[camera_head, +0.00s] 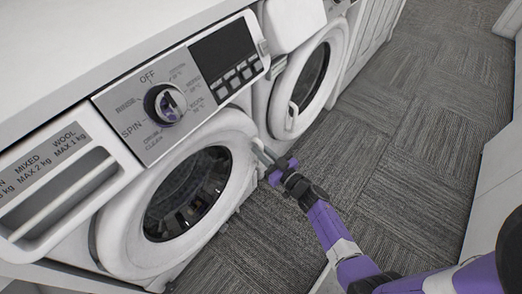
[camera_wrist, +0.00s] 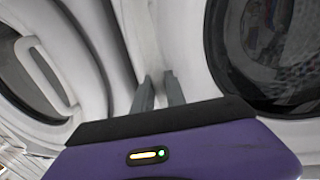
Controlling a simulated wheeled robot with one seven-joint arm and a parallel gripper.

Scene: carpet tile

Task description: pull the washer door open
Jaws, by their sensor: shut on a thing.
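The near washer's door (camera_head: 117,236) is a round white ring with dark glass, on the front of the white machine. I cannot tell whether it stands slightly ajar. My gripper (camera_head: 262,154) is at the door's right edge, shut on its handle, which is mostly hidden in the head view. In the wrist view, the two grey fingertips (camera_wrist: 158,88) are on either side of the narrow white handle (camera_wrist: 150,55). The door's dark glass (camera_wrist: 265,50) fills the right of that view.
A second washer (camera_head: 300,80) stands close to the right, with its door handle (camera_head: 291,117) facing the gap; it also shows at the left of the wrist view (camera_wrist: 45,65). White cabinets (camera_head: 495,200) stand across the aisle. The grey carpet (camera_head: 390,130) between is clear.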

